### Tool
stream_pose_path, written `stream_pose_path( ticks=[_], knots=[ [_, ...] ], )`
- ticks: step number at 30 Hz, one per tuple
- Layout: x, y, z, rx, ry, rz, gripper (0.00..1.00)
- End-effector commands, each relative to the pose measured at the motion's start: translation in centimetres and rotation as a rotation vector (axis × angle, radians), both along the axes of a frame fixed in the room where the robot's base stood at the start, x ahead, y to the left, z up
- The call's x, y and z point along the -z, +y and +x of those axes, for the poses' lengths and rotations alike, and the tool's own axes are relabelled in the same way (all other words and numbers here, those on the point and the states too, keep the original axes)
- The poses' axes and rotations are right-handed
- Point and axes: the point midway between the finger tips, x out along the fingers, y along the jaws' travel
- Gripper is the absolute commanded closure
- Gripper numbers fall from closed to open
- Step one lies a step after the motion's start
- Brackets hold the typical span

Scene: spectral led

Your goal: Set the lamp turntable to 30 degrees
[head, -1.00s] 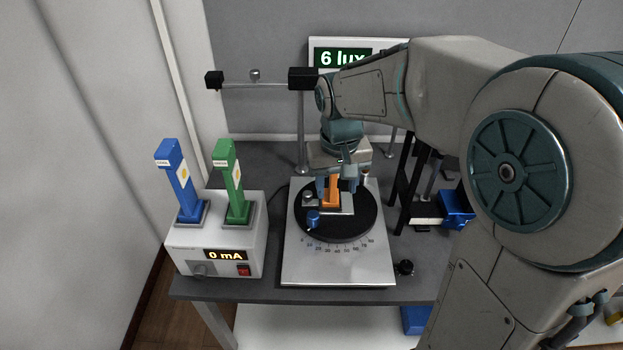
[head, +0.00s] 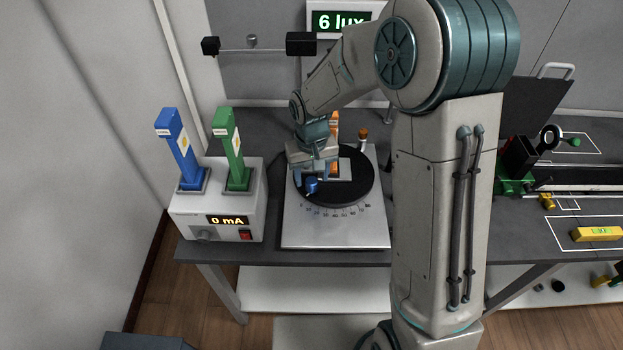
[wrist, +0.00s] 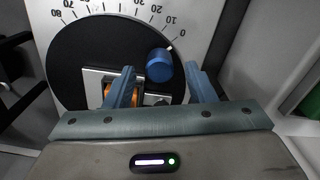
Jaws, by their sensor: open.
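The lamp turntable (head: 362,184) is a black disc on a pale base plate with a printed degree scale (head: 335,212). In the wrist view the black disc (wrist: 80,50) shows scale marks from 0 to 80. A blue knob (head: 311,186) stands on the disc's rim; in the wrist view the knob (wrist: 159,66) has a white mark beside it close to 0. An orange lamp (head: 335,123) stands upright on the disc, partly hidden by my gripper. My gripper (wrist: 160,70) is open, its fingers on either side of the knob. I cannot tell whether they touch it.
A white supply box (head: 220,212) reading 0 mA holds a blue lamp (head: 180,150) and a green lamp (head: 231,150) at left. A display (head: 340,22) reads 6 lux behind. A rail setup (head: 560,185) and a yellow block (head: 597,233) lie at right.

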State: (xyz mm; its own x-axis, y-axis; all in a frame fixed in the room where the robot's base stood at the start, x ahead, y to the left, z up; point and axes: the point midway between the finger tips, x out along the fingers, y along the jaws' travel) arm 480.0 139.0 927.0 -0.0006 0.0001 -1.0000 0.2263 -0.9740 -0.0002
Motion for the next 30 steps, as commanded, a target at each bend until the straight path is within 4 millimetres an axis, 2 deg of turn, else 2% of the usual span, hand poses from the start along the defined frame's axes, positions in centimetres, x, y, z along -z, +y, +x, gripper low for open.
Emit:
stream_pose_path(
  ticks=[3,6,16,17,21,22,30],
  knots=[
    [1.5,0.0,0.0,0.000,0.003,-0.001,0.50],
    [2.2,0.0,0.0,0.001,0.002,0.000,0.50],
    [2.6,0.0,0.0,0.001,-0.001,0.000,0.50],
    [2.6,0.0,0.0,0.001,-0.001,0.000,0.56],
    [2.6,0.0,0.0,0.001,-0.001,0.000,0.95],
    [2.6,0.0,0.0,0.001,-0.001,0.000,1.00],
    [2.6,0.5,-0.3,-0.039,-0.001,0.000,1.00]
  ],
)
